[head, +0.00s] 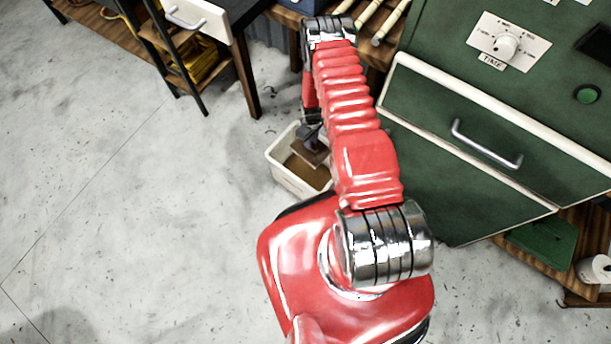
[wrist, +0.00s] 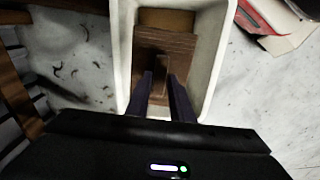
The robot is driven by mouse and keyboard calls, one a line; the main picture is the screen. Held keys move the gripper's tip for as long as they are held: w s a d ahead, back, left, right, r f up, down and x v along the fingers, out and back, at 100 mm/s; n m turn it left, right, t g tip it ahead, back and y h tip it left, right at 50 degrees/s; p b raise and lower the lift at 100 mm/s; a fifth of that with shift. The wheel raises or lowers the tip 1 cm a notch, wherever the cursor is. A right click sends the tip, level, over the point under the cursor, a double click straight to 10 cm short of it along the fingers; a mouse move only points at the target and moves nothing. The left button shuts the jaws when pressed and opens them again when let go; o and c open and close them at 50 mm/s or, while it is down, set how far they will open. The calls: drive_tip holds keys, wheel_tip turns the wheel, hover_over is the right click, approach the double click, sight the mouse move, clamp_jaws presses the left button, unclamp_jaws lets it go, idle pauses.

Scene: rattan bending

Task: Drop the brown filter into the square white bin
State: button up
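The brown filter (head: 309,152) is a flat, dark brown square plate over the square white bin (head: 275,160). In the wrist view the filter (wrist: 180,43) shows inside the outline of the bin's rim (wrist: 218,50), with an upright piece at its middle. My gripper (head: 312,133) reaches down to the filter from above. In the wrist view its two dark fingers (wrist: 160,80) close in on both sides of that upright piece and appear to hold it. The filter's exact height over the bin's floor is hard to tell.
A lighter brown surface (wrist: 165,20) shows inside the bin beyond the filter. A green cabinet (head: 470,180) with a drawer handle stands at the right. A wooden desk leg (head: 247,80) and shelf stand behind left. The grey floor at left is clear.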

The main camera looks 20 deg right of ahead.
drive_tip(key=o, duration=0.4)
drive_tip(key=shift+r, duration=0.1)
wheel_tip(320, 180, up, 14)
drive_tip(key=shift+f, duration=0.25)
idle(0.7)
idle(0.9)
